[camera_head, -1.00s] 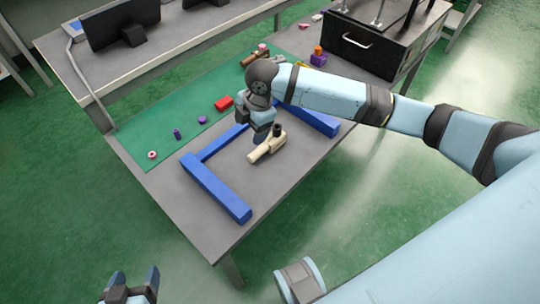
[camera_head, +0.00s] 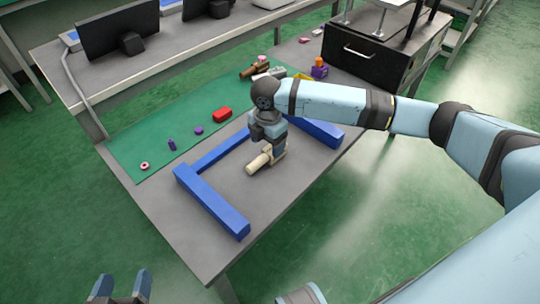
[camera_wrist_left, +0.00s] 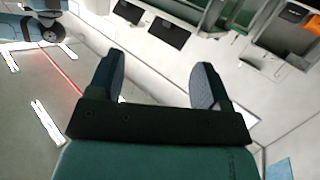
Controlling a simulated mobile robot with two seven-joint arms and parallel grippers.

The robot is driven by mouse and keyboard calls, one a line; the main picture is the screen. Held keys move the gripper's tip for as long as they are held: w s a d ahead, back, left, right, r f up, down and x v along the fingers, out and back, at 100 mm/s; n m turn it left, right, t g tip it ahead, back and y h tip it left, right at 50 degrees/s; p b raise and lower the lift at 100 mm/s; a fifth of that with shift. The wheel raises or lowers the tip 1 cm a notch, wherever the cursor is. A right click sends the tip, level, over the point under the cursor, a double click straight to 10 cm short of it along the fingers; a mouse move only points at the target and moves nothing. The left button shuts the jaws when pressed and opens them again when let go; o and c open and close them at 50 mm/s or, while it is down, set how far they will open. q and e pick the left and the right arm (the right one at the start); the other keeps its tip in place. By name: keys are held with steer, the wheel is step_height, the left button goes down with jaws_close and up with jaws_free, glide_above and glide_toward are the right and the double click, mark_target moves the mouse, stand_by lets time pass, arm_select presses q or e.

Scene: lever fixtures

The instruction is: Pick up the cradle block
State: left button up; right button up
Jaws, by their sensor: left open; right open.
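A beige piece with a rounded bar (camera_head: 258,163) lies on the grey table inside the blue frame; I take it for the cradle block but cannot be sure. My right gripper (camera_head: 277,153) points down at its right end, is open, and covers part of it. Whether the fingers touch it cannot be told. My left gripper (camera_head: 120,287) is open and empty, low in the head view, off the table's front left. Its two fingers also show in the left wrist view (camera_wrist_left: 160,85) with nothing between them.
Blue bars (camera_head: 212,200) surround the piece on several sides. A black drawer box (camera_head: 362,55) stands at the back right. Monitors (camera_head: 118,30) stand behind.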

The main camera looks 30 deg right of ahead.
mark_target(267, 152)
step_height(267, 152, down, 4)
steer(key=shift+a+f+b, duration=0.1)
steer(key=shift+b, duration=0.8)
steer(key=shift+f, duration=0.4)
arm_select(q)
steer(key=r, duration=0.1)
steer(key=d+r+t+h, duration=0.1)
steer(key=r+t+h, duration=0.1)
steer(key=r, duration=0.1)
steer(key=shift+w+d, duration=0.4)
arm_select(e)
steer(key=c, duration=1.1)
